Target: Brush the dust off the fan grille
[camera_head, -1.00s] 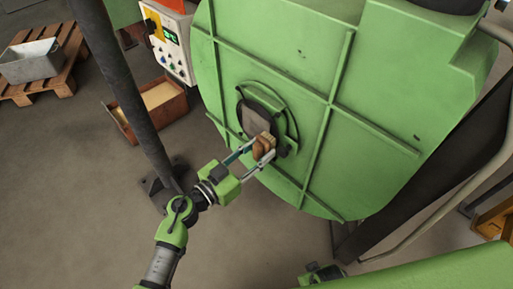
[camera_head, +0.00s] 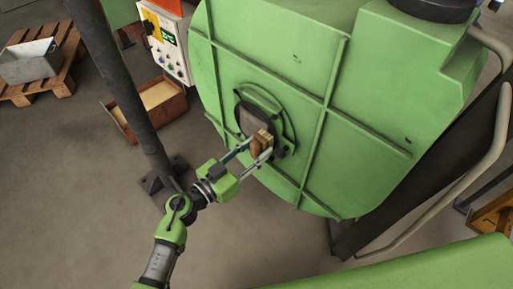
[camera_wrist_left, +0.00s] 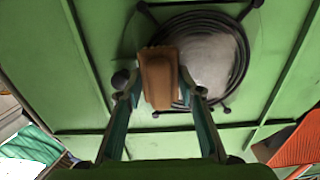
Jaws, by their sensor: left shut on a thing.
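The fan grille (camera_head: 248,118) is a round dark-ringed disc on the green furnace casing (camera_head: 300,60). In the left wrist view the fan grille (camera_wrist_left: 215,62) shows a pale grey dusty face inside dark rings. My left gripper (camera_head: 254,152) is shut on a brown brush (camera_head: 258,145) with pale bristles. In the left wrist view the brush (camera_wrist_left: 158,78) sits between the fingertips of my left gripper (camera_wrist_left: 158,92) and overlaps the grille's left part. I cannot tell whether the bristles touch the grille. My right gripper is not in view.
A dark post (camera_head: 125,90) stands left of the casing. A control box (camera_head: 168,45) and an open brown box (camera_head: 152,108) are behind it. A pallet (camera_head: 60,75) carries a grey metal bin (camera_head: 30,62). A pale bent pipe (camera_head: 495,140) runs at right.

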